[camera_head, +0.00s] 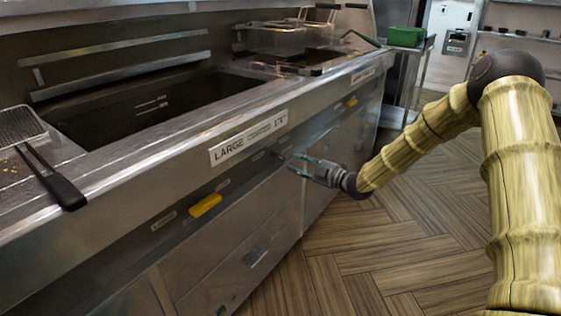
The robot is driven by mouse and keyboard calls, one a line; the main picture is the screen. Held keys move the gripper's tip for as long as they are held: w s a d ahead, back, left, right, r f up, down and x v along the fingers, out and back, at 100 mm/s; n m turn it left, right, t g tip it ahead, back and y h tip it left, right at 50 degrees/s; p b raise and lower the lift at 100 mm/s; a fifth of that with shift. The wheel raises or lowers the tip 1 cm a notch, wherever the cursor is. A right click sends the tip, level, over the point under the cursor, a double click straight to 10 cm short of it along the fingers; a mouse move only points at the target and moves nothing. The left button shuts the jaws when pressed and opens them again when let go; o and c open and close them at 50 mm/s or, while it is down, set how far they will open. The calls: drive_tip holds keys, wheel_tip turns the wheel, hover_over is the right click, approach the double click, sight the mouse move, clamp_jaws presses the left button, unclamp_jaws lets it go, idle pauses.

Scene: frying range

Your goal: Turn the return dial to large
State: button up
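A yellow elongated handle or dial (205,204) sits on the fryer's front panel, below the LARGE sign (248,138), with a small pale label on either side. A second yellow one (352,101) is farther along the panel. I cannot read the small labels or tell which control is the return dial. My gripper (293,164) is at the front panel, right of and below the LARGE sign, between the two yellow controls. Its two fingers are apart, pointing toward the panel, with a small dark shape on the panel near the tips. I cannot tell whether they touch it.
The steel fryer's front edge (110,202) overhangs the panel. A wire basket (285,38) and a green box (404,37) are farther back. The wooden floor (400,265) in front is clear.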

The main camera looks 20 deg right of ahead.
sight(281, 158)
drive_tip(key=b+x, duration=0.1)
drive_tip(key=x, duration=0.6)
drive_tip(key=shift+w+a, duration=0.2)
drive_tip(key=shift+w, duration=0.1)
drive_tip(key=shift+f, duration=0.1)
clamp_jaws()
